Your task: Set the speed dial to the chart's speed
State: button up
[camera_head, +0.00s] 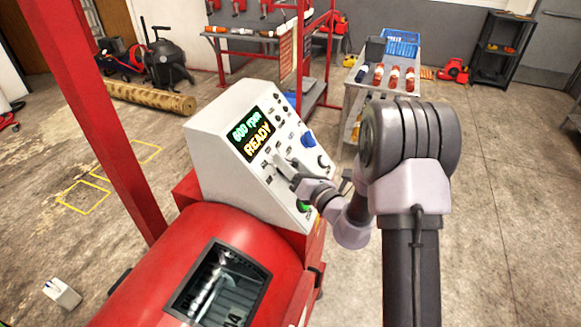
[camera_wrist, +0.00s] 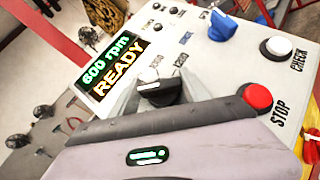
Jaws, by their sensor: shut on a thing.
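The speed dial (camera_wrist: 160,91) is a black knob with a white mark on the sloping white control panel (camera_head: 222,107). My gripper (camera_wrist: 155,95) is shut on it, a grey finger on each side; the fingers hide part of the dial and some printed numbers around it. In the head view my gripper (camera_head: 287,166) reaches the panel just below the display. The display (camera_head: 252,132) reads "600 rpm" in green and "READY" in yellow, as it does in the wrist view (camera_wrist: 111,63). I cannot make out a readable speed chart in either view.
A blue knob (camera_wrist: 222,25), a white CHECK button (camera_wrist: 276,48) and a red STOP button (camera_wrist: 257,97) sit close to my gripper. The red drum machine (camera_head: 150,275) lies below the panel. A red post (camera_head: 107,130) rises at left; a bottle cart (camera_head: 352,95) stands behind.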

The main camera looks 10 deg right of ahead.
jog(key=n+y+b, duration=0.1)
jog(key=b, duration=0.1)
jog(key=n+y+b, duration=0.1)
jog(key=n+y, duration=0.1)
jog(key=n+y+b, duration=0.1)
jog(key=n+b, duration=0.1)
jog(key=shift+f+g+y+b, duration=0.3)
jog(key=shift+f+g, duration=0.05)
jog(key=shift+g, duration=0.05)
jog(key=n+g+y+b, duration=0.1)
jog(key=n, duration=0.1)
jog(key=n+g+y+b, duration=0.1)
jog(key=n+y+b, duration=0.1)
jog(key=n, duration=0.1)
jog(key=shift+r+y+b, duration=0.2)
jog(key=shift+y+b, duration=0.1)
jog(key=shift+r+n+g, duration=0.1)
jog(key=shift+n+g, duration=0.3)
jog(key=o, duration=1.4)
jog(key=p+v, duration=0.3)
jog(key=v, duration=1.4)
jog(key=shift+s+d+f, duration=0.1)
jog(key=shift+d+f, duration=0.1)
jog(key=shift+f, duration=0.05)
